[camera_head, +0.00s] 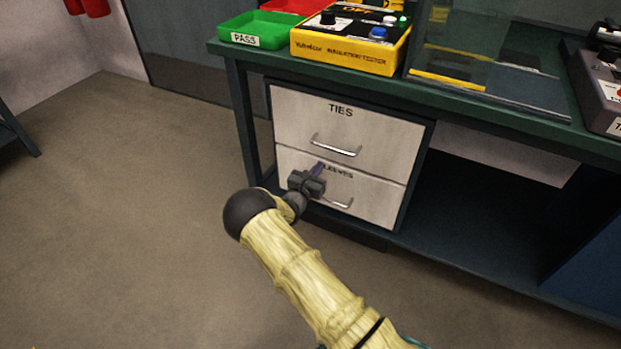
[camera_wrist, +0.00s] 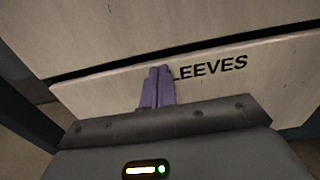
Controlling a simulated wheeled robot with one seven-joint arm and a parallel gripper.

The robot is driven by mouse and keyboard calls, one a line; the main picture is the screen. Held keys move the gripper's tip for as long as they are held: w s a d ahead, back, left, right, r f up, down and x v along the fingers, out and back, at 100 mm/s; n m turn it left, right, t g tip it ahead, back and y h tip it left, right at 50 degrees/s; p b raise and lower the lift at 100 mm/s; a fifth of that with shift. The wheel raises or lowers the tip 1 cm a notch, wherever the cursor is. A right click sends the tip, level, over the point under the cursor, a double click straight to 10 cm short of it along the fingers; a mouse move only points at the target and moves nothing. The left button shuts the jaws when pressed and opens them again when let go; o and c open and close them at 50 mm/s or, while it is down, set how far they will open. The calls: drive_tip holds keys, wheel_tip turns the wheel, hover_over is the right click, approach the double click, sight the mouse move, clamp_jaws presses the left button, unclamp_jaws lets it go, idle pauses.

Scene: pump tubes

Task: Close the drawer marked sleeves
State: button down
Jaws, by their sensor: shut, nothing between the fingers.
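The drawer marked sleeves (camera_head: 375,203) is the lower of two pale drawers under the bench, with a metal bar handle (camera_head: 338,203). In the head view its front looks flush or nearly flush with the drawer above. In the wrist view my purple fingers (camera_wrist: 159,74) are together and empty, pointing at the sleeves drawer front (camera_wrist: 215,85) just left of the lettering. I cannot tell whether the fingertips touch it.
The ties drawer (camera_head: 300,115) with its own handle (camera_head: 336,146) is directly above. A bench leg (camera_head: 243,125) stands to the left. On the bench are a green PASS tray (camera_head: 257,30) and a yellow tester (camera_head: 350,48). The floor at left is clear.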

drive_tip(key=shift+w+d+r, duration=0.2)
drive_tip(key=shift+w+r, duration=0.1)
drive_tip(key=shift+w, duration=0.15)
drive_tip(key=shift+d, duration=0.1)
drive_tip(key=shift+r, duration=0.1)
drive_tip(key=p+v, duration=0.6)
drive_tip(key=v, duration=0.8)
drive_tip(key=shift+s+f, duration=0.35)
drive_tip(key=shift+s, duration=0.05)
